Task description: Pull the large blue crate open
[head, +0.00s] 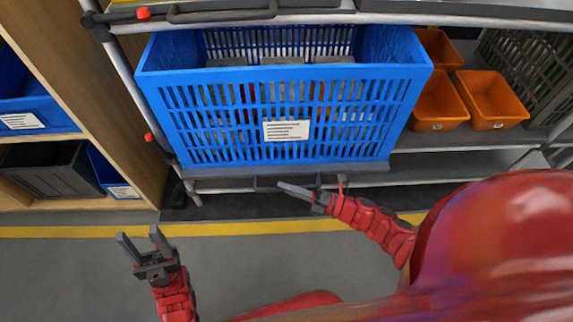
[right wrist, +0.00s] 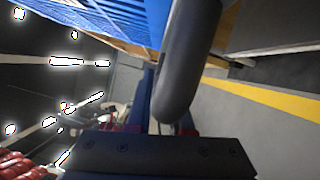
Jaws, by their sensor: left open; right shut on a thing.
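The large blue crate (head: 285,115) with slotted walls and a white label sits on a grey shelf board in the rack, in the middle of the head view. Several boxes show inside it. A dark handle (head: 265,183) lies under the crate's front edge. My right gripper (head: 290,189) is at this handle and shut on it. In the right wrist view the handle (right wrist: 190,60) is a thick dark bent bar at the jaws, with the blue crate (right wrist: 115,14) above. My left gripper (head: 143,240) is open and empty, over the floor at lower left.
Orange bins (head: 492,98) stand right of the crate. A wooden shelf (head: 110,110) with blue and dark bins stands at left. A metal rail (head: 330,18) crosses above the crate. The grey floor (head: 90,285) with a yellow line is clear in front.

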